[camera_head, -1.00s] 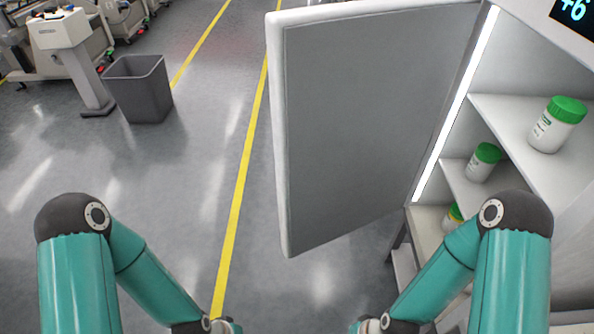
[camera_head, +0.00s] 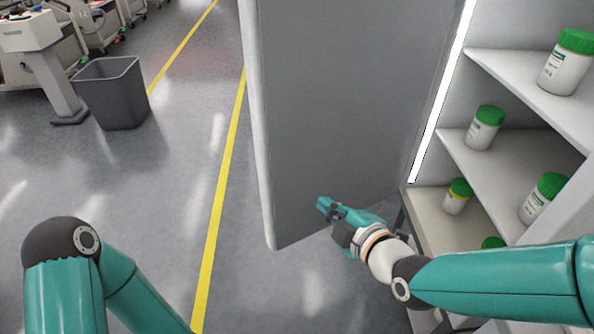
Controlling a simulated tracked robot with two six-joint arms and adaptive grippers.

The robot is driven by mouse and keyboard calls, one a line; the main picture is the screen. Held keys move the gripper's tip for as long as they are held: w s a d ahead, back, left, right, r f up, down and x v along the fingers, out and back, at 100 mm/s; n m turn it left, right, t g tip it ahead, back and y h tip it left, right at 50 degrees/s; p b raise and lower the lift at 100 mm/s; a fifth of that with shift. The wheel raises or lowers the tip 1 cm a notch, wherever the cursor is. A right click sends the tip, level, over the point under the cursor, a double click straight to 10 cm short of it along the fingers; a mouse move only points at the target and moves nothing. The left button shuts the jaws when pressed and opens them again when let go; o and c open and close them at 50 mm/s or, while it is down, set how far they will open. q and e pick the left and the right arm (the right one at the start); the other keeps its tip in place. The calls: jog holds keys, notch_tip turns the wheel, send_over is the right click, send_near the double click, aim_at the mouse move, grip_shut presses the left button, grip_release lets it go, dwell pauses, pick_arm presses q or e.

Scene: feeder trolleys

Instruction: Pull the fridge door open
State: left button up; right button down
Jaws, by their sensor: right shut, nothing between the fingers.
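The fridge door (camera_head: 345,110) stands wide open, its grey inner face toward me and its white edge at the left. The open fridge (camera_head: 425,205) is at the right, with a lit strip along its front edge. My right gripper (camera_head: 322,204) is shut and empty, in front of the lower part of the door's inner face. I cannot tell whether it touches the door. My left arm shows at the lower left, but its gripper is out of the picture.
White jars with green lids, such as one on the top shelf (camera_head: 565,62), stand on the fridge shelves. A grey bin (camera_head: 110,95) and a pedestal (camera_head: 45,60) stand at the far left. Clear floor with yellow lines (camera_head: 222,190) lies left of the door.

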notch_tip(320, 180, up, 7)
jog(key=s+n+t+y+b, duration=0.2)
jog(key=n+t, duration=0.1)
jog(key=n, duration=0.2)
send_near(283, 135)
jog(key=shift+n, duration=0.3)
jog(key=x, duration=0.7)
jog(key=shift+w+a+b, duration=0.1)
jog(key=shift+b, duration=0.2)
pick_arm(q)
notch_tip(283, 135, down, 4)
jog(key=shift+f, duration=0.25)
